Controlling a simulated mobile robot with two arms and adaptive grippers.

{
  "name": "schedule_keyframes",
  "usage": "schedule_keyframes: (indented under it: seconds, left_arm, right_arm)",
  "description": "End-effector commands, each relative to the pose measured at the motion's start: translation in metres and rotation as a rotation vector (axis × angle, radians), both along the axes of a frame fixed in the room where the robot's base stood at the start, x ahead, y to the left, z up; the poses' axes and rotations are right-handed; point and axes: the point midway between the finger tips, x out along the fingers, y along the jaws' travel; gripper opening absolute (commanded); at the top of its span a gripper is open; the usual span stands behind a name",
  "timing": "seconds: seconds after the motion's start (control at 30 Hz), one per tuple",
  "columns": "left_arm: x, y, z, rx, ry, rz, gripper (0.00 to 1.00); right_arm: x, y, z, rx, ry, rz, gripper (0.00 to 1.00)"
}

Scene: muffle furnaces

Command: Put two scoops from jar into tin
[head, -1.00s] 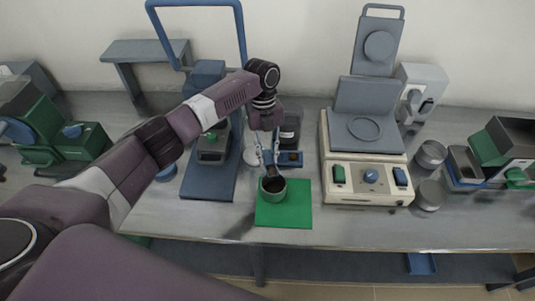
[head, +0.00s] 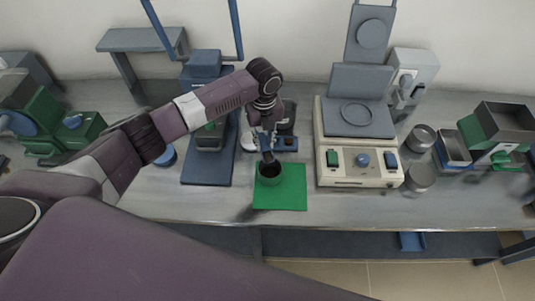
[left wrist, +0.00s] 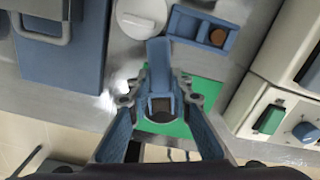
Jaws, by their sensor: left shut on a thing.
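In the left wrist view the gripper (left wrist: 160,105) is shut on a blue-grey scoop (left wrist: 159,58). Dark brown material shows at the scoop's near end (left wrist: 162,106). The scoop's dark lower end (head: 269,158) is at the tin's mouth; I cannot tell how far inside. A dark container (head: 288,112), possibly the jar, stands behind, partly hidden by my wrist. My right gripper is not in view.
A cream instrument (head: 360,170) stands close on the right, a blue stand (head: 207,172) on the left. Bench front is clear.

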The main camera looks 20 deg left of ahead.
Motion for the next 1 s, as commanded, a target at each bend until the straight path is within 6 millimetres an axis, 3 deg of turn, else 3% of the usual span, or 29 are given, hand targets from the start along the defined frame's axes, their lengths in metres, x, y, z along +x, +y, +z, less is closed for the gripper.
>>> schedule_keyframes:
  seconds: [0.5, 1.0]
  left_arm:
    - [-0.005, -0.003, 0.009, 0.093, -0.134, -0.003, 0.00]
    - [-0.005, -0.004, 0.009, 0.114, -0.167, -0.001, 0.00]
  right_arm:
    - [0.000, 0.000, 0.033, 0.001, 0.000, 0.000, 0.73]
    - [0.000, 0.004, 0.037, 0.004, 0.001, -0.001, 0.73]
